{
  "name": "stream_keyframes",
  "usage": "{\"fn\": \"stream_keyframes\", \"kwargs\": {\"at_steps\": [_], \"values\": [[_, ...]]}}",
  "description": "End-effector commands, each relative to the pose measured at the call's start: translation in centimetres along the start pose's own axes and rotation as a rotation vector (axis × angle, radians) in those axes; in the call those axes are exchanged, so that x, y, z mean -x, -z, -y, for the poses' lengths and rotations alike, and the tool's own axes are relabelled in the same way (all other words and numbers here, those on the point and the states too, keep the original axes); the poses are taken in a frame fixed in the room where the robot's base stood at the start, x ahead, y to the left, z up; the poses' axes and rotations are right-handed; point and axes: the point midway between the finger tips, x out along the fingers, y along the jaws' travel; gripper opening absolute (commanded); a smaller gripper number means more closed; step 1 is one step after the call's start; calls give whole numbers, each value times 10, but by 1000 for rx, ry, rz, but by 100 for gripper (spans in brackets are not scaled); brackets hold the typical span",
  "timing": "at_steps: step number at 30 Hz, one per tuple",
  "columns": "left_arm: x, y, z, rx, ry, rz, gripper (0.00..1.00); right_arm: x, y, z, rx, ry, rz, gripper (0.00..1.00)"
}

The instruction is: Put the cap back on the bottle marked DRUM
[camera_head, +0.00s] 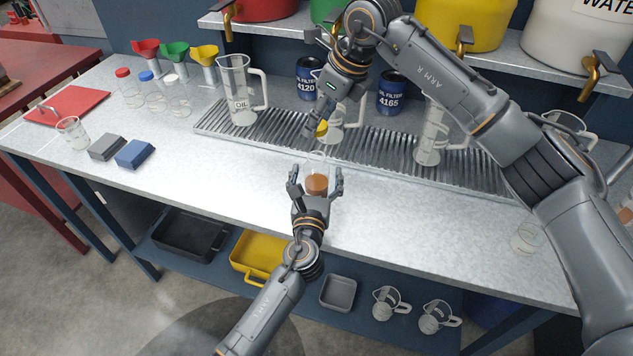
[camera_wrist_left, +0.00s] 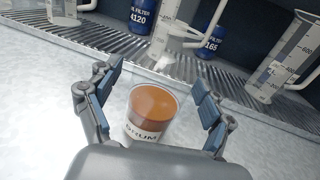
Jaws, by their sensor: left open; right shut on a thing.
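The DRUM bottle (camera_head: 316,183) is clear, open-topped and holds amber-brown liquid. It stands on the bench, and its label shows in the left wrist view (camera_wrist_left: 143,133). My left gripper (camera_head: 316,174) is open, with a finger on each side of the bottle; gaps show between the fingers and the glass. The cap's underside cannot be made out.
An OIL jug (camera_head: 239,100) and other measuring jugs stand on the ribbed drain strip (camera_head: 210,120) behind. Blue oil filter cans (camera_head: 391,93) are at the back. Capped bottles (camera_head: 150,90), a beaker (camera_head: 72,132) and two blocks (camera_head: 134,153) are left. The bench front is mostly clear.

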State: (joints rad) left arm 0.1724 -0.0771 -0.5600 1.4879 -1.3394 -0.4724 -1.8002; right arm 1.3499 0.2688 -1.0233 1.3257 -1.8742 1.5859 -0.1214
Motion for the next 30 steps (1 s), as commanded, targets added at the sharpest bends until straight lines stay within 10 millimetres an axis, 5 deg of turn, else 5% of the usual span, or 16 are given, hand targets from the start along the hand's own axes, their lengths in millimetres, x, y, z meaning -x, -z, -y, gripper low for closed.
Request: {"fn": "stream_keyframes", "kwargs": {"at_steps": [2, 13, 30], "values": [[0, 0, 0, 0, 0, 0, 77, 0, 0, 0, 0, 0, 0, 38], [0, 0, 0, 0, 0, 0, 2, 0, 0, 0, 0, 0, 0, 38], [0, 0, 0, 0, 0, 0, 0, -46, 19, 0, 3, 6, 0, 38]]}}
